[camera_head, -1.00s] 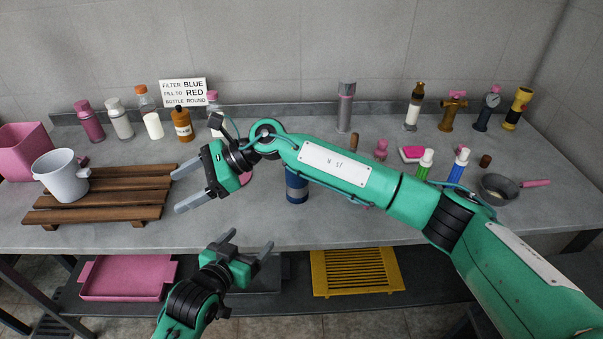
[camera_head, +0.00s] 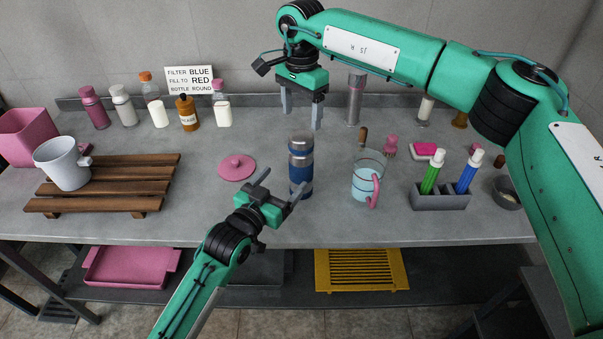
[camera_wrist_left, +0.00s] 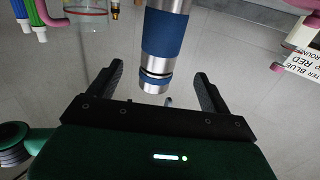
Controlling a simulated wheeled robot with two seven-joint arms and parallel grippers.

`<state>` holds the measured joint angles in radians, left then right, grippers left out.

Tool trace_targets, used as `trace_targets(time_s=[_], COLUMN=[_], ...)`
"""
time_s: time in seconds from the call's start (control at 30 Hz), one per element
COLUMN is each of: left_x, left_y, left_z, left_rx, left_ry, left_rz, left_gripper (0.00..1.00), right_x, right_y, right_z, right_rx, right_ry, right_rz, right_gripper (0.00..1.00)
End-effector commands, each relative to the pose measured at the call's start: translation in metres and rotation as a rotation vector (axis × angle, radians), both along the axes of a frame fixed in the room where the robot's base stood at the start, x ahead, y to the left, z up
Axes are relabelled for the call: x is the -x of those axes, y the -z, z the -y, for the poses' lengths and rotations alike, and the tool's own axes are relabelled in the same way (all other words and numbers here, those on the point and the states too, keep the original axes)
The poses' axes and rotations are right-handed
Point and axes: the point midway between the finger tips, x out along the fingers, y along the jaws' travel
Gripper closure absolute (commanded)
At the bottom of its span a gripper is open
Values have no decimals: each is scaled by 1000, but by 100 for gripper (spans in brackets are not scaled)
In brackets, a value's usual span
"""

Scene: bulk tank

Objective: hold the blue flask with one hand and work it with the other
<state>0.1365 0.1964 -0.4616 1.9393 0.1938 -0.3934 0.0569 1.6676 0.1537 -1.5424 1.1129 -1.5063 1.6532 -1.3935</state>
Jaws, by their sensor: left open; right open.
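The blue flask (camera_head: 300,165), a steel cylinder with blue bands, stands upright on the grey bench. In the left wrist view the flask (camera_wrist_left: 164,40) rises just beyond and between the fingers. My left gripper (camera_head: 279,192) is open, low in front of the flask, its fingers pointing toward it; it also shows in the left wrist view (camera_wrist_left: 160,85). My right gripper (camera_head: 302,118) is open and empty, pointing down above and slightly behind the flask's top. I cannot see either gripper touching the flask.
A pink lid (camera_head: 237,167) lies left of the flask. A clear jug with a pink handle (camera_head: 366,182) stands to its right, then a grey holder (camera_head: 440,201) with green and blue markers. A wooden rack (camera_head: 105,190) bears a white pot (camera_head: 63,165). Bottles line the back.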

Motion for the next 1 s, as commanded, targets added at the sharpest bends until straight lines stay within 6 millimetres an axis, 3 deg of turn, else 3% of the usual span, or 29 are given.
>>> trace_targets(time_s=[0.2, 0.43, 0.9, 0.93, 1.0], left_x=[-39, -69, -82, -82, -82], left_y=[-1, -1, 0, 0, 0], left_z=[23, 40, 47, 47, 47], left_rx=[1, 0, 0, 0, 0], left_ry=[0, 0, 0, 0, 0], left_rz=[0, 0, -1, -1, -1], left_gripper=[18, 18, 18, 20, 34], right_x=[0, 0, 0, 0, 0], right_y=[0, 0, 1, 1, 1], right_z=[0, -1, -1, -1, -1], right_rx=[-2, -2, -3, -3, -3], right_ry=[0, 0, 0, 0, 0], right_rz=[-1, -1, -1, -1, -1], right_gripper=[28, 28, 28, 28, 28])
